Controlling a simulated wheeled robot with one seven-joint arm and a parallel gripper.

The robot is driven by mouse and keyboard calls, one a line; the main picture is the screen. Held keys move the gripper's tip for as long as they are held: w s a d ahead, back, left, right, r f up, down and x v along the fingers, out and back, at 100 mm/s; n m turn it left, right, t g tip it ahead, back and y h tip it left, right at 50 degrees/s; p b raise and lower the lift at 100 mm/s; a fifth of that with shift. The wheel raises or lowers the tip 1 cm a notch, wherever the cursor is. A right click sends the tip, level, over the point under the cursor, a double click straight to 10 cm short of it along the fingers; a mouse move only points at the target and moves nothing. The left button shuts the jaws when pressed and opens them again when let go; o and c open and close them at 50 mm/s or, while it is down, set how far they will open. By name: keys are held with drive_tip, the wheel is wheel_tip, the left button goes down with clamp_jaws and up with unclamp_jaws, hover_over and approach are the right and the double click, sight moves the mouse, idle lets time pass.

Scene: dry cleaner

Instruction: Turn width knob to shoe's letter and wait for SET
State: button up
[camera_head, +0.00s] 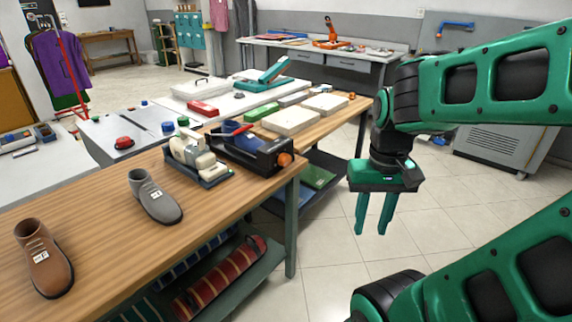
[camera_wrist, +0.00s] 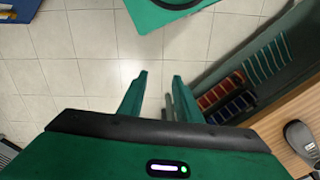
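A brown shoe (camera_head: 43,258) and a grey shoe (camera_head: 154,196) stand on the wooden table (camera_head: 95,220), each with a white tag whose letter is too small to read. The grey shoe also shows at the right edge of the wrist view (camera_wrist: 302,138). To their right is a device with cream foot-shaped blocks (camera_head: 199,160). Beside it is a black and blue device (camera_head: 250,148) with a red lever and an orange round knob (camera_head: 284,159) at its right end. No SET sign is readable. My gripper (camera_head: 374,228) is open and empty over the floor, right of the table and away from the knob.
Striped rolls (camera_head: 222,275) lie on the shelf below the table. Tiled floor (camera_head: 330,262) is clear right of the table.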

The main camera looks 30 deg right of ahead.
sight(288, 161)
drive_tip(key=o, duration=0.7)
drive_tip(key=shift+s+r, duration=0.15)
drive_tip(key=shift+s, duration=0.3)
drive_tip(key=w+a+f+n+t+y, duration=0.15)
drive_tip(key=w+f+n+y, duration=0.35)
drive_tip(key=w+f, duration=0.65)
drive_tip(key=w+a+f+n+t+y, duration=0.1)
drive_tip(key=w+f+n+t+y, duration=0.1)
drive_tip(key=w+f+n, duration=0.75)
drive_tip(key=w+d+m+t+y, duration=0.2)
drive_tip(key=w+t, duration=0.4)
drive_tip(key=w, duration=0.4)
drive_tip(key=w+d+r+m+t+h, duration=0.25)
drive_tip(key=w+d+r+t, duration=0.25)
drive_tip(key=d+r+t, duration=0.5)
drive_tip(key=w, duration=0.3)
drive_tip(key=w+a+f+g, duration=0.1)
drive_tip(key=w, duration=0.2)
drive_tip(key=w+a+g, duration=0.1)
drive_tip(key=w, duration=0.3)
drive_tip(key=shift+a+f+h, duration=0.15)
drive_tip(key=shift+h, duration=0.1)
